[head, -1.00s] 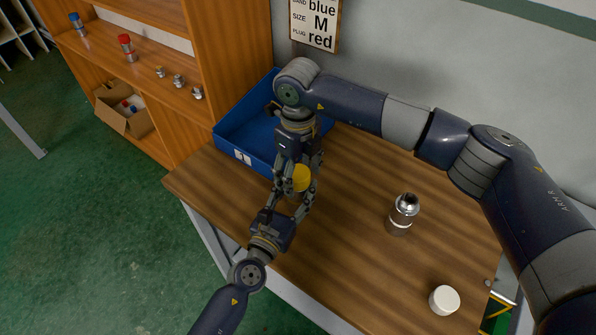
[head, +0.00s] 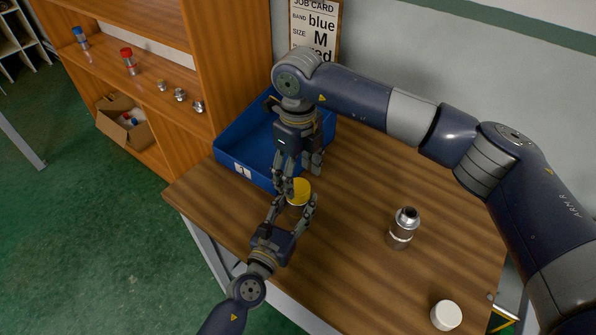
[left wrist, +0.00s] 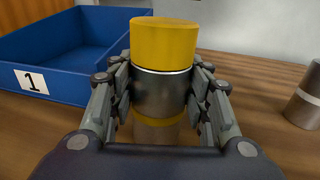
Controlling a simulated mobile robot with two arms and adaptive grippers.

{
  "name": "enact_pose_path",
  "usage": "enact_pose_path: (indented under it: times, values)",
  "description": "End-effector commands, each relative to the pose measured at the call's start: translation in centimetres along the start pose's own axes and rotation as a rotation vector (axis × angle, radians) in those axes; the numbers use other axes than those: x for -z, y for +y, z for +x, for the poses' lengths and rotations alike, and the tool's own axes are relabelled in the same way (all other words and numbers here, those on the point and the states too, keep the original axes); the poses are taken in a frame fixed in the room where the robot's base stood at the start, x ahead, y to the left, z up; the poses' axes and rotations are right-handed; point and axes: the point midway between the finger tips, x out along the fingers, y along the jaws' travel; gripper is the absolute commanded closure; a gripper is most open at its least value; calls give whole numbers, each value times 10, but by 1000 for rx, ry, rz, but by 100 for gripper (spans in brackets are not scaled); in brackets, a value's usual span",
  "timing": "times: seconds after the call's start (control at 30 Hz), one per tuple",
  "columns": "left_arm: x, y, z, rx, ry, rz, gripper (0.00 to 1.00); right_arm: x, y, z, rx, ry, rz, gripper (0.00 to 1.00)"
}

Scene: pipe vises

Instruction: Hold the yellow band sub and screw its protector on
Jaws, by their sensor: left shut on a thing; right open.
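The yellow band sub (left wrist: 162,95) is a metallic cylinder standing upright, with a yellow stripe low on its body. My left gripper (left wrist: 162,80) is shut on it from both sides. A yellow protector (left wrist: 164,44) sits straight on the sub's top, with a thin bright line at the joint; how tightly it is seated cannot be told. The protector also shows in the head view (head: 300,189). My right gripper (head: 299,174) is open, just above and behind the protector, and its fingers do not appear in the left wrist view. The sub's body is largely hidden in the head view.
A blue bin (head: 232,161) labelled 1 stands behind to the left. A silver fitting (head: 403,228) and a white round piece (head: 446,315) stand on the table (head: 350,245) to the right. Shelves (head: 170,95) with small parts are at the back left.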

Motion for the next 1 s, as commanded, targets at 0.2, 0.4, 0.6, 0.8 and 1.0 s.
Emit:
enact_pose_path:
  times: [0.2,0.4,0.6,0.8,1.0]
  values:
    - [1,-1,0,1,2,-2,100,-1,-1,-17,3,-1,-220,38]
    - [1,0,0,1,2,-2,100,0,0,-31,1,0,-427,38]
    - [1,0,0,1,2,-2,100,0,0,-34,1,1,-488,38]
    - [1,0,0,1,2,-1,100,0,0,-34,1,0,-486,38]
    - [1,0,0,1,2,-1,100,0,0,-22,-3,1,-485,38]
